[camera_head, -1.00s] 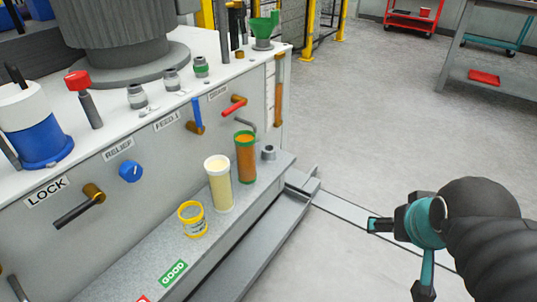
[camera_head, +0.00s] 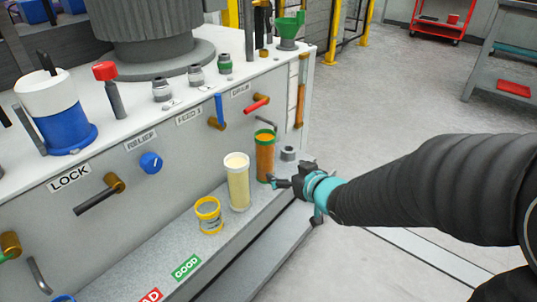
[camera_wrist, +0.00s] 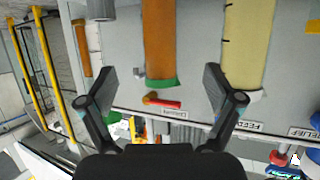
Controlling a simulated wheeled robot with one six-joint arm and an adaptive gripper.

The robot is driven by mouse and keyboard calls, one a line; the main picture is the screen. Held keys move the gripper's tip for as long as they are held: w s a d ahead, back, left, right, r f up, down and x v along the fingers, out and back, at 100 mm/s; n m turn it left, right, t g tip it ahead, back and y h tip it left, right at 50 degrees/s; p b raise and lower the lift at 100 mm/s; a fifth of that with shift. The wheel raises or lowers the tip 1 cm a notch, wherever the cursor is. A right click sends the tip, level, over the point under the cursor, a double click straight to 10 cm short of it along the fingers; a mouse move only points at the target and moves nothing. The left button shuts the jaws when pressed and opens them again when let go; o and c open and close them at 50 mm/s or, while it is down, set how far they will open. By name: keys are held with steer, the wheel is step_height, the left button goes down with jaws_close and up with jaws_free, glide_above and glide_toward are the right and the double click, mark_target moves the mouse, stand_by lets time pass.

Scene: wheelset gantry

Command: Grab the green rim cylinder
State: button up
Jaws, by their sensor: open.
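The green rim cylinder (camera_head: 265,157) is an upright orange cylinder with a green rim. It stands on the grey ledge (camera_head: 150,270) at the machine's front. My gripper (camera_head: 287,182) is just right of its lower part in the head view, open and empty. In the wrist view, which looks upside down, the orange cylinder (camera_wrist: 165,42) lies ahead between the spread fingers of my gripper (camera_wrist: 159,75), its green rim toward the bottom. Whether a finger touches it cannot be told.
A pale yellow cylinder with a white rim (camera_head: 237,183) stands close left of the orange one. A short yellow-rimmed cup (camera_head: 209,215) is further left. A small grey fitting (camera_head: 289,153) sits behind right. Red (camera_head: 255,104) and blue (camera_head: 217,110) handles project above the ledge.

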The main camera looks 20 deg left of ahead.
mark_target(265, 160)
steer(key=x, duration=1.3)
steer(key=shift+w+a+f, duration=0.1)
steer(key=shift+f, duration=0.1)
steer(key=c, duration=1.6)
